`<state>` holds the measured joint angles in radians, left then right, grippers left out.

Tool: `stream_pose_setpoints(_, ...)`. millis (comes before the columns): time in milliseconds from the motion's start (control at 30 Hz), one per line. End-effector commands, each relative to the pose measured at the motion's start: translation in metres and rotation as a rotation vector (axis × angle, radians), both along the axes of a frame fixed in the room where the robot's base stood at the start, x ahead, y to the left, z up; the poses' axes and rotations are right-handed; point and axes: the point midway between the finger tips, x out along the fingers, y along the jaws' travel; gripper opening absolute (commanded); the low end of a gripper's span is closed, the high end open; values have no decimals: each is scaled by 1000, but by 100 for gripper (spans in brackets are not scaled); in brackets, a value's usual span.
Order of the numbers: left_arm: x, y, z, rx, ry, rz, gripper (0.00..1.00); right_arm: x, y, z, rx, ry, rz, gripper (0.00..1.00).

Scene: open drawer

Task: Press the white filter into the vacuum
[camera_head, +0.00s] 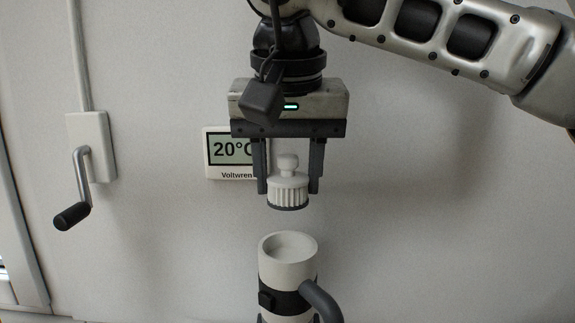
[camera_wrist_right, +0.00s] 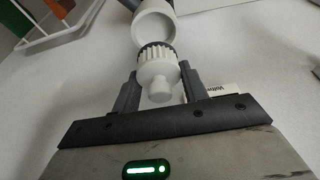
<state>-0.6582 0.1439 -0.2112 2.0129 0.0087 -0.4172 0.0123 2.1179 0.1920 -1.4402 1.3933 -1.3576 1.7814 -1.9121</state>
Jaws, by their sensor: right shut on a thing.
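The white filter (camera_head: 288,192) is ribbed, with a round knob on top and a dark ring at its lower end. My right gripper (camera_head: 289,186) points down and is shut on the filter, one finger on each side. The filter hangs upright above the vacuum (camera_head: 290,265), with a clear gap between them. The vacuum is a white cylinder with a dark band, a dark grey handle and an open round top. In the right wrist view the filter (camera_wrist_right: 157,70) lies between the fingers, just in front of the vacuum's round opening (camera_wrist_right: 153,22). My left gripper is out of view.
A thermostat display (camera_head: 230,152) reading 20°C is on the wall behind my right gripper, partly covered by it. A wall box (camera_head: 92,140) with a hand crank (camera_head: 76,205) is at the left. The space around the vacuum's top looks clear.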

Motion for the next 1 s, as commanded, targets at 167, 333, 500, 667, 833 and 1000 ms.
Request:
stream_pose_setpoints(167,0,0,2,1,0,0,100,0,0,0,0,3,17,22)
stream_pose_setpoints(333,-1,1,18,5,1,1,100,-1,3,2,-4,22,227,22)
stream_pose_setpoints(500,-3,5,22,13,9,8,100,-1,3,2,1,12,453,22)
stream_pose_setpoints(667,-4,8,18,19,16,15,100,0,2,1,1,0,527,22)
stream_pose_setpoints(833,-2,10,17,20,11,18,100,0,2,0,0,-1,528,22)
stream_pose_setpoints(1000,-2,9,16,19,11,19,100,0,2,-1,0,-2,527,22)
